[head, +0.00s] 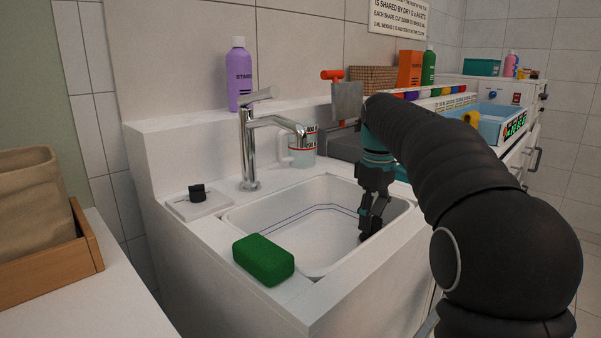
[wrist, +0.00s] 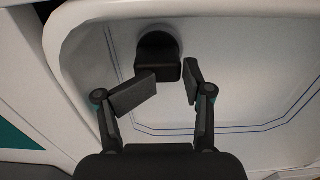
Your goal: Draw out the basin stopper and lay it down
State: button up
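The basin stopper (wrist: 158,52) is black, with a round base and a block-shaped grip. It sits on the basin (head: 290,235) floor near the wall in the wrist view. My gripper (head: 370,222) reaches down into the right part of the basin in the head view and largely hides the stopper there. In the wrist view my gripper (wrist: 167,82) is open, its two fingers apart on either side of the near end of the stopper's grip. I cannot tell whether either finger touches it. Nothing is held.
A chrome tap (head: 249,150) stands behind the basin. A green sponge (head: 263,260) lies on the front left rim. A black piece (head: 197,192) sits on a white square plate (head: 211,205) left of the tap. A purple bottle (head: 240,85) and a measuring jug (head: 301,152) stand behind.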

jog(key=shift+r, duration=2.4)
notch_tip(320, 180, down, 8)
jog(key=b, duration=0.3)
jog(key=shift+r, duration=0.65)
